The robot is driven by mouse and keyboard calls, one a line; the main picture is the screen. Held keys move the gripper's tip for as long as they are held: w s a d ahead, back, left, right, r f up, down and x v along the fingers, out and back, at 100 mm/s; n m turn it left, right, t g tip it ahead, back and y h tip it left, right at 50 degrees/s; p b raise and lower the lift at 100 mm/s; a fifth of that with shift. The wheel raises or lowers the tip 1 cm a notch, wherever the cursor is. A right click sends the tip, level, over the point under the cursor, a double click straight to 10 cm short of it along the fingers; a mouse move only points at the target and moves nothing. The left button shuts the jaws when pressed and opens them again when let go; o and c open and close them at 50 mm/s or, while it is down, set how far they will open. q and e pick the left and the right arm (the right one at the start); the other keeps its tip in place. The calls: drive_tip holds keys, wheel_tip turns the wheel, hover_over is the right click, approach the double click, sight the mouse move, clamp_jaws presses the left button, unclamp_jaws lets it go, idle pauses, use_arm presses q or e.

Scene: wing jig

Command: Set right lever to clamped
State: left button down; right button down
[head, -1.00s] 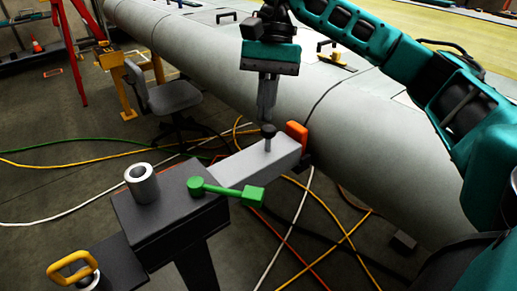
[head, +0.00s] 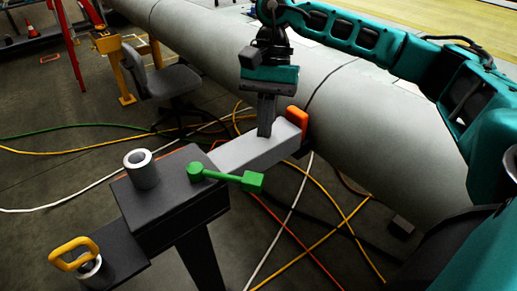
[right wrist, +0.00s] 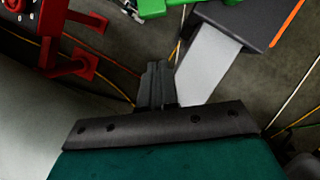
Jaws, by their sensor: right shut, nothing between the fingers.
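A green lever (head: 228,177) lies across the top of a dark jig stand (head: 170,190), its square end pointing right. Green parts (right wrist: 180,6) also show at the top of the right wrist view. A pale grey bar (head: 240,153) runs from the stand to an orange block (head: 297,120); the bar shows in the right wrist view (right wrist: 207,62). My right gripper (head: 265,132) is shut and empty, pointing down over the bar, left of the orange block. Its dark fingers also show in the right wrist view (right wrist: 156,82). Whether they touch the bar is unclear. My left gripper is out of view.
A metal tube (head: 141,168) stands on the jig, with a yellow handle (head: 74,252) at its lower left. A large grey wing body (head: 400,135) lies behind. A chair (head: 165,80) stands behind left. Cables cross the floor. Red parts (right wrist: 68,45) show in the right wrist view.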

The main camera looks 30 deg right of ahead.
sight(226, 178)
drive_tip(key=shift+s+a+f+p, duration=0.35)
drive_tip(key=shift+s+a+f, duration=0.45)
drive_tip(key=shift+a, duration=0.2)
drive_tip(key=shift+s+a+f+p, duration=0.3)
drive_tip(key=shift+s+a+f, duration=0.4)
drive_tip(key=shift+s+a, duration=0.25)
drive_tip(key=shift+a, duration=0.1)
